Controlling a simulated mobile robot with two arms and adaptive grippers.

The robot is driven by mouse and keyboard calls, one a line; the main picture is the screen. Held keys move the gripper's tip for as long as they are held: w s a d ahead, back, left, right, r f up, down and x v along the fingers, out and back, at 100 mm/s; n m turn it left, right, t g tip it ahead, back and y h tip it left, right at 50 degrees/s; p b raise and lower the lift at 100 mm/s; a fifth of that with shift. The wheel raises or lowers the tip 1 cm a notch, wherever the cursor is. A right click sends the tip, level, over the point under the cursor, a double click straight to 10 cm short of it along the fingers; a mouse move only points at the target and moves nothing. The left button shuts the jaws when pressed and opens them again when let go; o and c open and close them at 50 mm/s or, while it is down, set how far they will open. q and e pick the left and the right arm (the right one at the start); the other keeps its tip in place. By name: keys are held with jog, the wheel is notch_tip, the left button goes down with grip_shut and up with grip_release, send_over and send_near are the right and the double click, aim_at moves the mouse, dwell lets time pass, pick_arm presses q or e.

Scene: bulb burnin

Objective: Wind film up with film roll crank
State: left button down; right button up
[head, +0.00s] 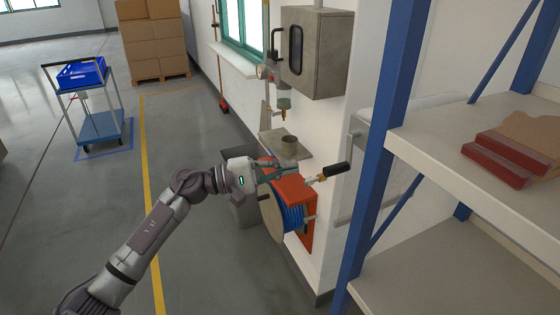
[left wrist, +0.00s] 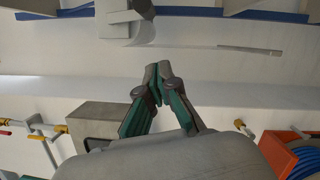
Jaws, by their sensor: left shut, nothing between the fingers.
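A pale roll (head: 410,98) is mounted on the wall behind the blue shelf post, with a grey bracket (head: 355,136) at its left end. The bracket also shows at the top of the left wrist view (left wrist: 123,22). A black handle with a brass-coloured fitting (head: 336,170) sticks out below the bracket; I cannot tell whether it belongs to the roll. My left gripper (head: 294,171) is shut and empty, left of the black handle and apparently apart from it. Its closed fingertips show in the left wrist view (left wrist: 157,72). My right gripper is not in view.
An orange hose reel (head: 296,190) with blue hose is close below my left gripper. A grey cabinet (head: 318,52) hangs above. A blue-post shelf (head: 480,215) with red-edged items stands at right. A cart (head: 98,124) and boxes (head: 152,40) are far left; the floor between is free.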

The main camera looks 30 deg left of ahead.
pick_arm(q)
jog(key=w+d+r+p, duration=0.1)
jog(key=d+p, duration=0.4)
jog(key=d, duration=0.2)
jog(key=shift+r, duration=0.25)
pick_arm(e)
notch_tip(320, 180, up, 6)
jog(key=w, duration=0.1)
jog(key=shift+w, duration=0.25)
pick_arm(q)
jog(key=shift+w+d, duration=0.1)
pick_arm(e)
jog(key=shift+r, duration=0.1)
pick_arm(q)
jog(key=shift+s+d+f+n+b, duration=0.15)
jog(key=shift+s+d+n+b, duration=0.2)
jog(key=shift+n, duration=0.25)
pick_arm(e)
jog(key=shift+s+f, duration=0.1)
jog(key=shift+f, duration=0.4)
